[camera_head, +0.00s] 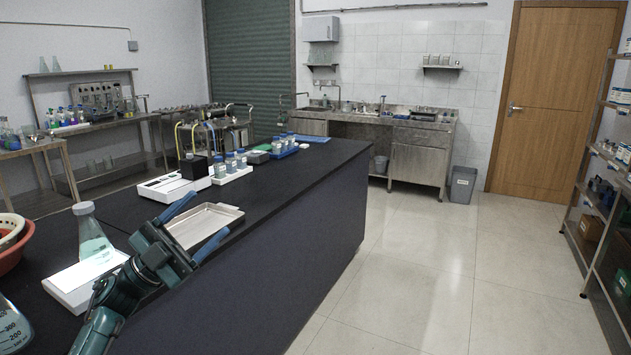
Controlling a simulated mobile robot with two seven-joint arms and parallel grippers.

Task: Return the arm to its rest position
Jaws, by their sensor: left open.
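My left arm comes in at the bottom left, and its gripper (196,223) is open above the near edge of the dark bench (300,215). The two blue fingers are spread apart with nothing between them. The gripper overlaps the near-left side of a shallow metal tray (222,212) in the picture; I cannot tell whether it touches it. Behind the arm, a conical flask (92,238) with pale blue-green liquid stands on a white flat device (68,290). My right gripper does not show.
A white device (172,186) and a white rack (232,175) with several bottles stand farther along the bench. Red and white bowls (12,262) and a large flask (12,325) are at the left edge. The floor (430,270) right of the bench is clear, with shelves (605,200) beyond.

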